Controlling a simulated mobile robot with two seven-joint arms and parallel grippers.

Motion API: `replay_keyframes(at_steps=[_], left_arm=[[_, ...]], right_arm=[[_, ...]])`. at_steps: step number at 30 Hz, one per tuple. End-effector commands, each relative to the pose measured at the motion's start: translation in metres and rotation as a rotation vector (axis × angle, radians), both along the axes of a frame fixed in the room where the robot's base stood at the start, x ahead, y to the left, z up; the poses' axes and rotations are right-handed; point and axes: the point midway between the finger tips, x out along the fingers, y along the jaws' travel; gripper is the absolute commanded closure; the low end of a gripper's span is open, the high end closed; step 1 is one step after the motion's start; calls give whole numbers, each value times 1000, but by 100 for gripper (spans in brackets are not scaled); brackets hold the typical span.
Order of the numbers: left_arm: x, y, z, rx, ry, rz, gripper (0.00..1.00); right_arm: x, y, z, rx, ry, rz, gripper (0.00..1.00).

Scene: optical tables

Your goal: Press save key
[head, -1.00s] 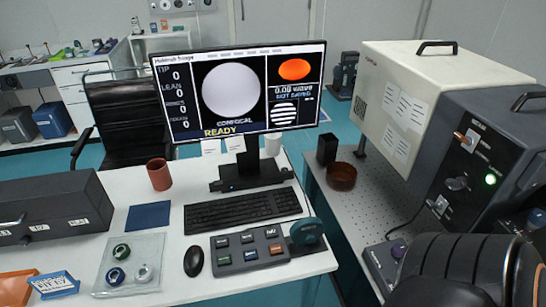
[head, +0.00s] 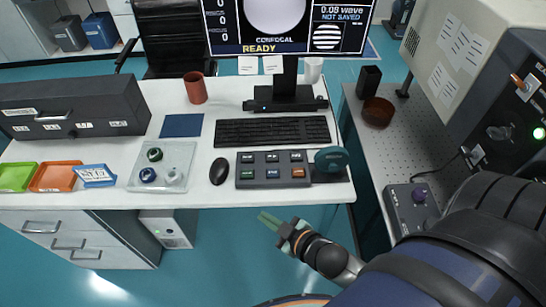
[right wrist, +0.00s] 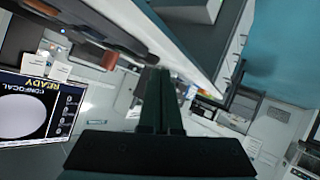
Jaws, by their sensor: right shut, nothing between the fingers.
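The dark keypad (head: 272,169) lies near the front edge of the white desk, between the mouse and a round teal knob. My right gripper (head: 264,217) is shut and empty, in front of the desk edge and apart from the keypad. Its fingers also show in the right wrist view (right wrist: 160,88). The monitor (head: 290,25) reads "READY" and "NOT SAVED". My left gripper is not in view.
The keyboard (head: 273,132) lies behind the keypad, the mouse (head: 219,171) left of it and the teal knob (head: 331,160) right of it. A clear tray (head: 160,178) with round parts is farther left. A perforated table (head: 385,145) stands at right.

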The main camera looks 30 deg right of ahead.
Motion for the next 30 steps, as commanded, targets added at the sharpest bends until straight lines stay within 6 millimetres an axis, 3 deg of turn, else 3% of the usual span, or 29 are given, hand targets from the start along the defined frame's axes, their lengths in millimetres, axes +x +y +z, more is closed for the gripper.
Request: replay_keyframes(at_steps=[1, 4, 6, 10, 14, 17, 20, 23, 24, 30], left_arm=[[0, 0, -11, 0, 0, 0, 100], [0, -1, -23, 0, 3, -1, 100], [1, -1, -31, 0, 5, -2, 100], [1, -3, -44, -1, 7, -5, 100], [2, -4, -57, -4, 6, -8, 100], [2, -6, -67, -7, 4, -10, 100], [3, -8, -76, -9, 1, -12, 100], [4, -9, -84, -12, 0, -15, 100], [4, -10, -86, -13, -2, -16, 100], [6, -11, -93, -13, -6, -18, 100]], right_arm=[[24, -5, 19, -117, -137, 76, 100], [57, 1, 71, -382, -423, 256, 100], [69, 13, 101, -575, -610, 390, 100], [73, 41, 136, -944, -917, 659, 100], [65, 60, 137, -1337, -1145, 954, 100], [63, 57, 119, -1658, -1245, 1198, 100], [70, 34, 98, -1990, -1254, 1448, 100], [84, -4, 83, -2297, -1158, 1682, 100], [91, -21, 81, 2353, 1072, -1723, 100], [114, -89, 91, 2194, 598, -1610, 100]])
